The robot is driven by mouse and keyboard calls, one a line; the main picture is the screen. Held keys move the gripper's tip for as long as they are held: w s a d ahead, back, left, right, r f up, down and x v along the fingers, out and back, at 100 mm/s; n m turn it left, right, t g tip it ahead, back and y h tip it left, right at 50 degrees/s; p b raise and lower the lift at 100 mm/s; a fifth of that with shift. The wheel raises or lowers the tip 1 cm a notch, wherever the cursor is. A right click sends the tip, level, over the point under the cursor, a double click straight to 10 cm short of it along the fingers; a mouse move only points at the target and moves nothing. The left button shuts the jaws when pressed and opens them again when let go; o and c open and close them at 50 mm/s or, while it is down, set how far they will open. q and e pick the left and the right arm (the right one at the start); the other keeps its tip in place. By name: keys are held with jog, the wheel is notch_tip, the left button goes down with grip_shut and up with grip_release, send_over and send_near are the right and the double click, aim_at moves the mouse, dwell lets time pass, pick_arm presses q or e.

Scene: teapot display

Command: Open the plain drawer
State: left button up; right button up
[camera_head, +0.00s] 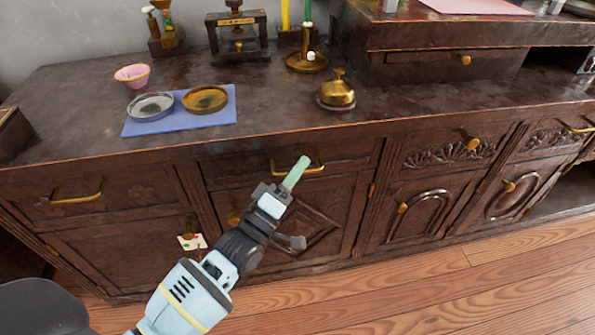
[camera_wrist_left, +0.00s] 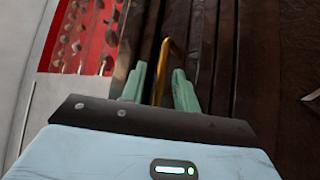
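The plain drawer (camera_head: 345,155) is in the cabinet's middle, its dark wooden front uncarved as far as I see. It looks closed. Its brass bar handle (camera_head: 315,170) is partly hidden behind my left gripper (camera_head: 297,172). In the left wrist view, the green fingers of my left gripper (camera_wrist_left: 159,85) stand apart, with the brass handle (camera_wrist_left: 165,48) between them. I see gaps beside the handle and cannot tell whether either finger touches it. My right gripper is not in view.
On the top (camera_head: 75,120) are a blue mat (camera_head: 180,124) with two round dishes, a pink bowl (camera_head: 132,76) and a brass bell (camera_head: 338,92). The floor (camera_head: 430,290) in front is clear.

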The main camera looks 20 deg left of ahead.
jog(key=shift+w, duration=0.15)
pick_arm(q)
jog(key=shift+c, duration=0.6)
grip_shut()
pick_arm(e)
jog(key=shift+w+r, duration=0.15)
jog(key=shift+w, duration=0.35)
pick_arm(q)
jog(key=shift+s, duration=0.1)
